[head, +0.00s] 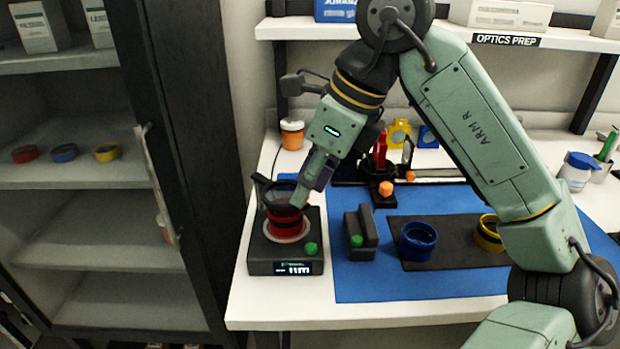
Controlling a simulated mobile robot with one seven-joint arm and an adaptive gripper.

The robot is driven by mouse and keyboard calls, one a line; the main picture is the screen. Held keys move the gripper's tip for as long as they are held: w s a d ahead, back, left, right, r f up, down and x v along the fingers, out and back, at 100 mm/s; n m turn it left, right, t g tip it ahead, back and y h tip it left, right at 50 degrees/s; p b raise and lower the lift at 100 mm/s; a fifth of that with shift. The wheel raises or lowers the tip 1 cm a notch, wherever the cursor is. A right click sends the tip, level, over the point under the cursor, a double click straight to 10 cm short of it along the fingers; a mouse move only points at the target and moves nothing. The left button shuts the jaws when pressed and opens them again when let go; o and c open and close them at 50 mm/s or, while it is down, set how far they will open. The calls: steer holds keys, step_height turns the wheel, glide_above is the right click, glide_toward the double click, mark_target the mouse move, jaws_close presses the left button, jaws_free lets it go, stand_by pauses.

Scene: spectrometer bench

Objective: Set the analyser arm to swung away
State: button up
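My gripper (284,193) is pointed down at a red ring-shaped piece (284,221), its fingers at the ring's upper edge. I cannot tell whether they grip it or stand open around it. The red piece is on the round pale pad of a dark instrument (262,267) with a lit display and a green knob. Behind and to the right, a black optical fixture (382,173) carries a red upright part and orange knobs (385,188). I cannot tell for sure which part is the analyser arm; my arm partly hides this area.
A black block with a green knob (361,229) stands right of the instrument. A blue ring (418,241) and a yellow ring (488,234) sit on a dark mat. An open cabinet (110,257) with shelves is on the left. The blue mat's front (420,286) is clear.

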jaws_close()
stand_by(0.6)
